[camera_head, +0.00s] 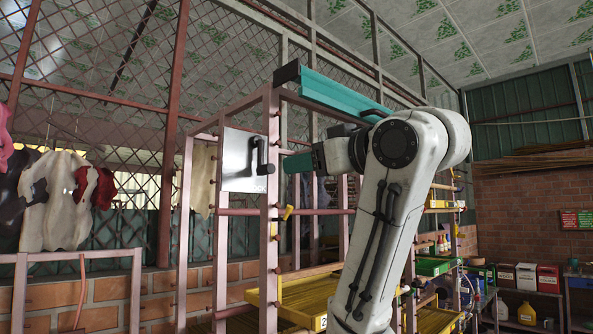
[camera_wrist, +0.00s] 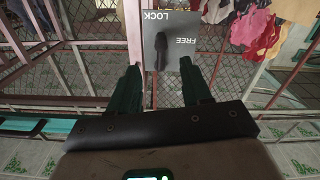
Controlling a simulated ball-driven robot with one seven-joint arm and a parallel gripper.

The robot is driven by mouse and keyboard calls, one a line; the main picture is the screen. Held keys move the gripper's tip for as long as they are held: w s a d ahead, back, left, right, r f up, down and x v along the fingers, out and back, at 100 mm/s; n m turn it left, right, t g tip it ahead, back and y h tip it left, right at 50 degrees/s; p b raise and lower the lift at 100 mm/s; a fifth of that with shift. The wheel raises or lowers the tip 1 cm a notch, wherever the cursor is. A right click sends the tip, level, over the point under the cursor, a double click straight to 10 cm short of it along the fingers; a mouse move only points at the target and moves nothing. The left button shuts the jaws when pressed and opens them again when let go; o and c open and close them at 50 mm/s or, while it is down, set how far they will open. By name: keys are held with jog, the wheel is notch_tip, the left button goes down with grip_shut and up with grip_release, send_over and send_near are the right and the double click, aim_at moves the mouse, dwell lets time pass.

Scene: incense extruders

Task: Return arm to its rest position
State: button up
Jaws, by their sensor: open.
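My gripper (camera_head: 298,162) is at the end of my raised white arm, in front of the upper part of a pink metal rack. In the wrist view my gripper (camera_wrist: 160,66) shows two dark green fingers spread apart with nothing held between them. Beyond the fingertips is a grey metal panel (camera_head: 240,163) with a black lever (camera_head: 262,156). In the wrist view the panel (camera_wrist: 185,50) appears upside down with the words LOCK and FREE, and the lever (camera_wrist: 161,46) appears between the fingers' lines, apart from them. Which setting the lever marks is unclear.
The pink rack (camera_head: 269,215) stands close around my gripper, with a teal beam (camera_head: 335,96) above it. Yellow trays (camera_head: 305,298) sit low in the rack. Clothes (camera_head: 60,195) hang at left. Shelves with boxes (camera_head: 527,278) stand at right.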

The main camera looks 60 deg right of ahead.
dwell(0.6)
jog(key=w+a+f+g+y, duration=0.15)
jog(key=w+f, duration=0.25)
jog(key=f, duration=0.6)
jog(key=w+f+m+g+y, duration=0.1)
jog(key=w+f+g, duration=0.15)
jog(key=f, duration=0.75)
jog(key=w+a+f+g+y, duration=0.1)
jog(key=w+f, duration=0.4)
jog(key=f, duration=0.5)
jog(key=a+f+g, duration=0.1)
jog(key=a+f, duration=0.1)
jog(key=f, duration=0.5)
jog(key=a+f+g, duration=0.1)
jog(key=a+f, duration=0.2)
jog(key=f, duration=0.5)
jog(key=s+a+f+g+y, duration=0.1)
jog(key=s+a+f+g, duration=0.25)
jog(key=s+f, duration=0.45)
jog(key=s+a+f+g+y, duration=0.1)
jog(key=s+a+f+g, duration=0.3)
jog(key=f, duration=0.9)
jog(key=s+a+f+g, duration=0.1)
jog(key=s+a+f, duration=0.1)
jog(key=s+f, duration=0.4)
jog(key=s+a+f+n+g, duration=0.1)
jog(key=s+a+f, duration=0.2)
jog(key=s+f, duration=0.3)
jog(key=s, duration=0.5)
jog(key=shift+h, duration=0.35)
